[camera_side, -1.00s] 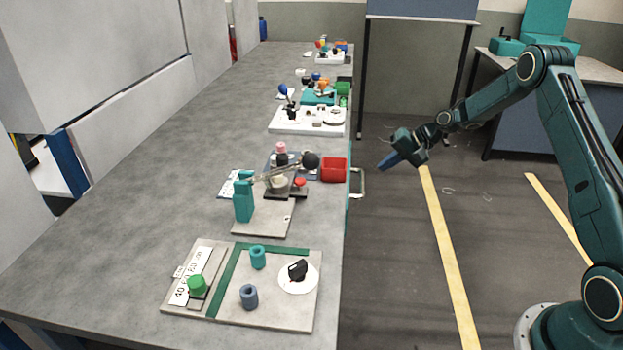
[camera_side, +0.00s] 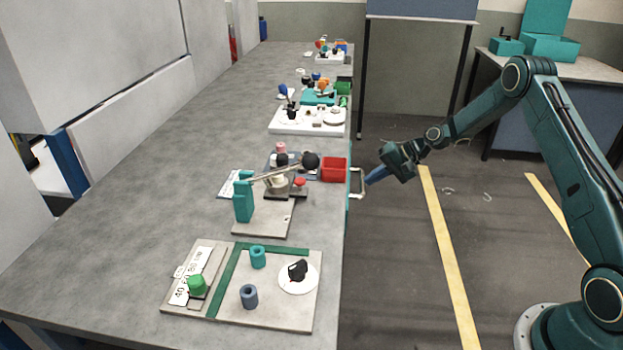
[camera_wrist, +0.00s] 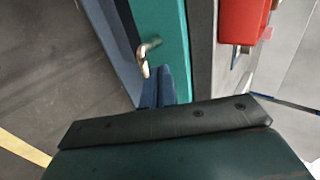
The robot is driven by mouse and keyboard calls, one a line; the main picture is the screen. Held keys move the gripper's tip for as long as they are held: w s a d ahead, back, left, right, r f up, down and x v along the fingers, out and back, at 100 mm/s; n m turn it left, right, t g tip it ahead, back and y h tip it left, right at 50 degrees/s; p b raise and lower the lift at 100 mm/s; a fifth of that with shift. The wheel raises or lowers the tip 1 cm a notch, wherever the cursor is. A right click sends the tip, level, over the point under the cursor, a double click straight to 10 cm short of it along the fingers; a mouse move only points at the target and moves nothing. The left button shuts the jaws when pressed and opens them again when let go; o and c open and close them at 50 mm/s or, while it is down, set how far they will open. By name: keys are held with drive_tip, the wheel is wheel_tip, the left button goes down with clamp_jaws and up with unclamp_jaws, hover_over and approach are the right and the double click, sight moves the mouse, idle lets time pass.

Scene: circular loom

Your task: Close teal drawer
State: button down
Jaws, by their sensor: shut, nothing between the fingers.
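The teal drawer front (camera_side: 348,201) shows as a thin strip at the right edge of the long grey table in the side view. Its pale metal handle (camera_side: 362,182) sticks out to the right. In the wrist view the teal front (camera_wrist: 172,38) runs down the middle, with the handle (camera_wrist: 145,58) on it. My gripper (camera_side: 367,182) is shut and empty, its blue fingertips close to the handle. In the wrist view the fingertips (camera_wrist: 158,92) overlap the teal front just below the handle. I cannot tell if they touch it. How far the drawer stands open is hard to see.
A red bin (camera_side: 334,169) stands on the grey table (camera_side: 130,215) near the edge above the drawer. Boards with knobs, pegs and a lever lie along the table.

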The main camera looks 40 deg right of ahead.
drive_tip(key=x, duration=0.5)
drive_tip(key=shift+w+a, duration=0.1)
idle(0.3)
drive_tip(key=shift+w+a, duration=0.8)
drive_tip(key=v, duration=1)
drive_tip(key=s+d+r+g, duration=0.1)
drive_tip(key=s+d, duration=0.3)
drive_tip(key=s, duration=0.1)
drive_tip(key=shift+d+r+h, duration=0.2)
drive_tip(key=shift+d+h, duration=0.15)
drive_tip(key=shift+h, duration=0.05)
